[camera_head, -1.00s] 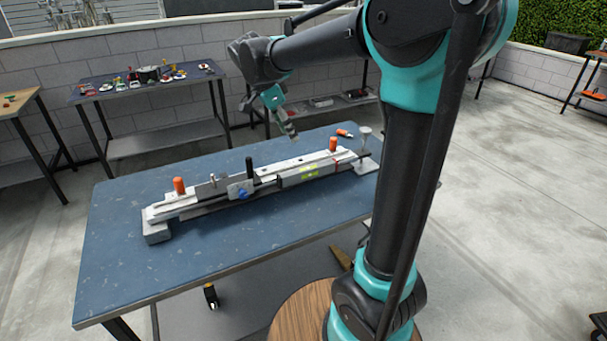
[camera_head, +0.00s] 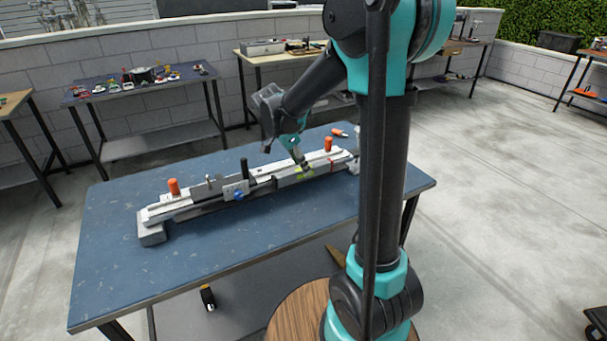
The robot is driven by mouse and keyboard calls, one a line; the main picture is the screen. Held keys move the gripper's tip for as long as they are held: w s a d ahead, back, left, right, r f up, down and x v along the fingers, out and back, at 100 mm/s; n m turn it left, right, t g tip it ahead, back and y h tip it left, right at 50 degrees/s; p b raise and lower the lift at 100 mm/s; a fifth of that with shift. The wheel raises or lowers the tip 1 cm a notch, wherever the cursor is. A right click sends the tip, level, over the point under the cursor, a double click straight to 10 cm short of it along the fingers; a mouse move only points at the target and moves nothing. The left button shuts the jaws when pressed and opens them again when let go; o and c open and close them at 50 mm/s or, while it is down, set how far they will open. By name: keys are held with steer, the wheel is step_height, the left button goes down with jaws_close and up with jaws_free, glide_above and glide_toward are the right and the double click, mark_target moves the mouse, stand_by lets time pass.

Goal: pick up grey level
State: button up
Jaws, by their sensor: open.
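The grey level (camera_head: 289,180) is a long grey bar with a yellow-green vial. It lies along the front right part of a long pale rail fixture (camera_head: 204,199) on the blue table (camera_head: 270,233). My gripper (camera_head: 305,170) points down at the level, close above it or touching it; I cannot tell which. The gripper is open and covers part of the level near the vial. The fingertips are small and hard to make out.
Two orange handles (camera_head: 173,187) stand up from the fixture, with a black handle (camera_head: 244,167) and a blue knob (camera_head: 239,196) between them. An orange-tipped tool (camera_head: 339,132) lies behind. The table's front is clear.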

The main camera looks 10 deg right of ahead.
steer(key=shift+w+d+f, duration=0.1)
steer(key=shift+d+f, duration=0.15)
steer(key=shift+f, duration=0.4)
steer(key=shift+c, duration=0.6)
jaws_close()
steer(key=shift+r, duration=0.15)
